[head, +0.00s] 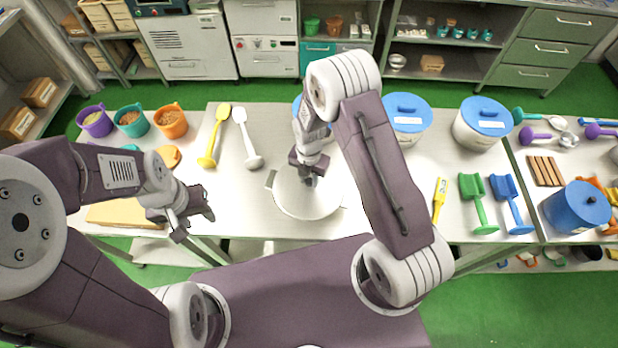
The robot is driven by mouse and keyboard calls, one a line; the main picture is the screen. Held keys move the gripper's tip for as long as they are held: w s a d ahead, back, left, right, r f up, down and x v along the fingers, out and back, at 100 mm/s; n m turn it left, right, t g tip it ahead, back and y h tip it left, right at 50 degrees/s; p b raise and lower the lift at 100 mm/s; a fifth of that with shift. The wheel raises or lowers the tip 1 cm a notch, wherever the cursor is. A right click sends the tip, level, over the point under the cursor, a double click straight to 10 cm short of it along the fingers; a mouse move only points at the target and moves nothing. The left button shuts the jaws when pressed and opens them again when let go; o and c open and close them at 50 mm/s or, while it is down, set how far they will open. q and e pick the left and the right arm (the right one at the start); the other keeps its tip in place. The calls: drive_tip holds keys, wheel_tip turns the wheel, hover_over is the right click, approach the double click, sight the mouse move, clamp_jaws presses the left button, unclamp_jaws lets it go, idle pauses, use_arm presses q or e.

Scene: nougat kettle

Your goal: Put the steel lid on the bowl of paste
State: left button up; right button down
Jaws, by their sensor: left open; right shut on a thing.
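A pale round bowl (306,213) with side handles stands on the steel table near its front edge, in the middle of the head view. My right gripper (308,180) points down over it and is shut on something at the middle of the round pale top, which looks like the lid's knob. The lid is hard to tell from the bowl, and I cannot tell whether it rests on the rim or is just above it. No paste shows. My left gripper (197,218) is open and empty, left of the bowl near the table's front edge.
A yellow spatula (215,138) and a white one (247,140) lie behind left. Purple (94,121), teal (132,121) and orange (171,122) pots stand far left. Blue-lidded tubs (407,118) stand back right. Green (478,203) and blue (511,203) scoops lie right.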

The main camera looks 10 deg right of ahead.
drive_tip(key=shift+f+b, duration=0.35)
drive_tip(key=shift+f, duration=0.05)
idle(0.7)
drive_tip(key=c, duration=0.5)
unclamp_jaws()
drive_tip(key=shift+r+p, duration=2.85)
drive_tip(key=shift+r, duration=0.75)
drive_tip(key=shift+f, duration=0.1)
